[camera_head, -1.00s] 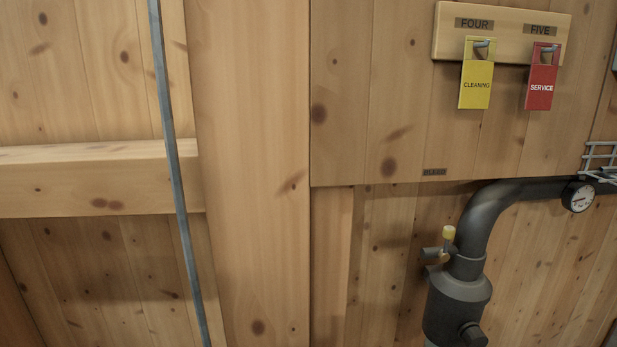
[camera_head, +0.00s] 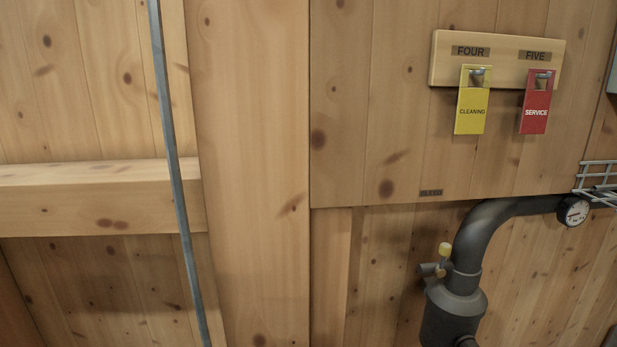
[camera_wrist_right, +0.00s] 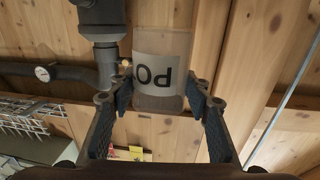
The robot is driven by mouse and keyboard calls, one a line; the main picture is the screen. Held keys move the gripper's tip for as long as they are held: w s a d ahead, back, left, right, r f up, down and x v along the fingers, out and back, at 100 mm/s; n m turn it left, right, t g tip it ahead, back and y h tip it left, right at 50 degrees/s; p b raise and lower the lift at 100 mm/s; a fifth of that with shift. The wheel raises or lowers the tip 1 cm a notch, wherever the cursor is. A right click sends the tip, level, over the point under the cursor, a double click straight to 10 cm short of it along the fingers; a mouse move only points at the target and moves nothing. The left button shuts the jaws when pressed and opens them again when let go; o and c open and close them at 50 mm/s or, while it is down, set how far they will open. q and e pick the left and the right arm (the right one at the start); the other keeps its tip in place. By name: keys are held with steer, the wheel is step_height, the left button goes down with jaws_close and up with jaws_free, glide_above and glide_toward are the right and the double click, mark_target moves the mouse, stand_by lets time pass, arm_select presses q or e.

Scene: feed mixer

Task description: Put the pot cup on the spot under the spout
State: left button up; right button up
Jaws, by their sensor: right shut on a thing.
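The pot cup (camera_wrist_right: 160,70), a clear cup with a pale label whose letters show upside down, stands between the fingers of my right gripper (camera_wrist_right: 160,98) in the right wrist view. Both fingers press on its sides, so the gripper is shut on it. The fitting also shows beside the cup in the right wrist view (camera_wrist_right: 102,28). The spot under a spout is not visible. My left gripper is in neither view.
A gauge (camera_head: 573,211) sits on the pipe near a wire rack (camera_head: 598,185). A yellow cleaning tag (camera_head: 471,105) and a red service tag (camera_head: 536,105) hang on a wooden board. A thin metal rod (camera_head: 175,170) runs down the left. A wooden beam (camera_head: 100,200) crosses the wall.

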steer(key=shift+s+f, duration=0.2)
steer(key=shift+s, duration=0.55)
steer(key=shift+s+f, duration=0.15)
steer(key=shift+s, duration=0.6)
